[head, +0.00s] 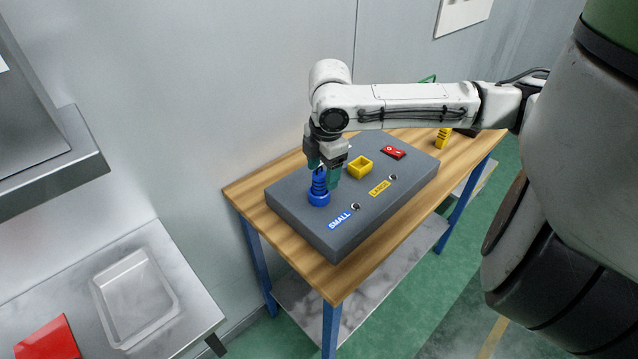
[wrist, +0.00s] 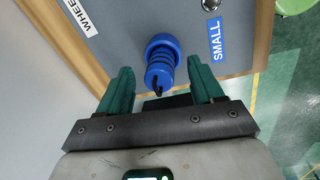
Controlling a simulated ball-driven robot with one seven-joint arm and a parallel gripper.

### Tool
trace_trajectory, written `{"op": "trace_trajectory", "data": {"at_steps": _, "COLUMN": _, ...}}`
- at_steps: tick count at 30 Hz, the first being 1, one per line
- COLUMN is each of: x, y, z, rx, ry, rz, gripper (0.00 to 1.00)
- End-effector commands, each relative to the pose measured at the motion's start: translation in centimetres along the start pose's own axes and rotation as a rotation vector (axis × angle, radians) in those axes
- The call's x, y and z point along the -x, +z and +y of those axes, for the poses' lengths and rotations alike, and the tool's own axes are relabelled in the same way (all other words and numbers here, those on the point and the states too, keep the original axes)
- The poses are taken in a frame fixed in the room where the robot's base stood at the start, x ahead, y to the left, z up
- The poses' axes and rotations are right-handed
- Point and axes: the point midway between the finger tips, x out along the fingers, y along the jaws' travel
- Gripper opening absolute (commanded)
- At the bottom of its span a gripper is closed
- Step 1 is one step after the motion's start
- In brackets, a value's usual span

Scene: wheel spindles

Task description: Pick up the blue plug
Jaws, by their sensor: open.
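The blue plug (head: 319,188) stands upright on the grey panel (head: 300,212), near its left end by the blue SMALL label (head: 340,221). In the wrist view the ribbed blue plug (wrist: 161,62) lies beyond and between the green fingertips, with a gap on both sides. My gripper (head: 325,170) is open, with its fingers pointing down around the top of the plug. The wrist view also shows the gripper (wrist: 163,82) with its jaws spread and empty. A dark tip shows at the plug's near end.
The panel lies on a wooden table (head: 240,193) against the wall. A yellow square socket (head: 359,166), a red switch (head: 393,152) and a yellow LARGE label (head: 379,188) are on the panel. A yellow part (head: 442,138) stands at the back right. A clear tray (head: 135,297) is at lower left.

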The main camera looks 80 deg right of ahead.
Motion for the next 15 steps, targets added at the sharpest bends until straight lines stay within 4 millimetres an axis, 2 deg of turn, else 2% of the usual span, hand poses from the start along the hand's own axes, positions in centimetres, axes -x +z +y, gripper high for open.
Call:
{"op": "trace_trajectory", "data": {"at_steps": 5, "x": -1.7, "y": 0.0, "z": 0.1, "rx": 0.000, "ry": 0.000, "rz": -0.001, "gripper": 0.66}}
{"op": "trace_trajectory", "data": {"at_steps": 12, "x": -1.9, "y": 0.0, "z": 0.1, "rx": 0.001, "ry": 0.002, "rz": -0.001, "gripper": 0.66}}
{"op": "trace_trajectory", "data": {"at_steps": 15, "x": -1.9, "y": 0.0, "z": 0.1, "rx": 0.001, "ry": 0.001, "rz": -0.001, "gripper": 0.58}}
